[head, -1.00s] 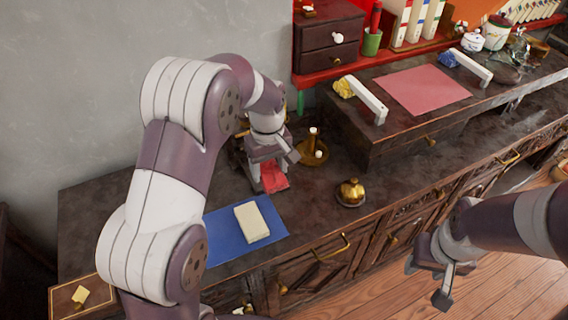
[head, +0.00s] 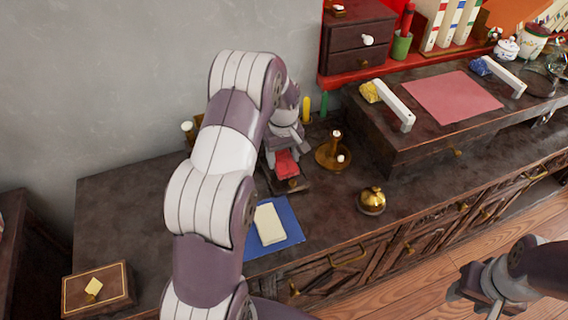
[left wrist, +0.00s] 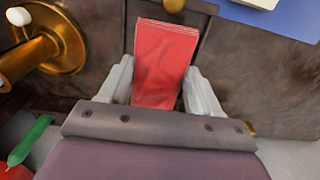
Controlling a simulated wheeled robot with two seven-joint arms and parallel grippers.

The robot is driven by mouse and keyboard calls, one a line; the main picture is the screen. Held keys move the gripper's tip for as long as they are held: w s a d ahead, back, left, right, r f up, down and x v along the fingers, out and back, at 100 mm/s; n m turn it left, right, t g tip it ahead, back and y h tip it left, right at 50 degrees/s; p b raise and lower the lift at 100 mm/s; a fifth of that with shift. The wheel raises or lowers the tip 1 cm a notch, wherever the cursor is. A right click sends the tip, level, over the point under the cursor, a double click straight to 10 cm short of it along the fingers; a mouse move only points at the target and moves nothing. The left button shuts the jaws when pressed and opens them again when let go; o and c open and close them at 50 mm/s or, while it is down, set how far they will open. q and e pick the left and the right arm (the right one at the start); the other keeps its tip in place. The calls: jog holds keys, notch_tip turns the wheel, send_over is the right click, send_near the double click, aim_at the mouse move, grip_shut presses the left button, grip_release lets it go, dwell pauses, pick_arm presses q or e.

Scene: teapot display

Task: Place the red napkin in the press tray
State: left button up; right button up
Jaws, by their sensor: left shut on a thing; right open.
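The red napkin (head: 286,164), a folded flat bundle, is in my left gripper (head: 283,153), over the back of the counter. In the left wrist view the napkin (left wrist: 163,62) lies between the two pale fingers (left wrist: 162,88), and its far end sticks out beyond them. A dark wooden piece (head: 297,187) with a small brass-coloured part is just below the napkin. It may be part of the press tray; my arm and gripper hide much of that spot, so I cannot tell whether the napkin touches it. My right gripper (head: 488,292) is open and empty at the lower right.
A brass candlestick (head: 333,154) stands close right of the left gripper. A blue mat (head: 290,225) with a cream block (head: 269,224) lies in front. A golden bell (head: 371,200) is farther right. A raised wooden stand (head: 440,125) bears a pink cloth (head: 452,97).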

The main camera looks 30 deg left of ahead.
aim_at(283, 160)
pick_arm(q)
notch_tip(283, 160, down, 3)
jog(key=shift+f, duration=0.1)
jog(key=shift+f, duration=0.15)
jog(key=o, duration=0.8)
jog(key=shift+c, duration=0.2)
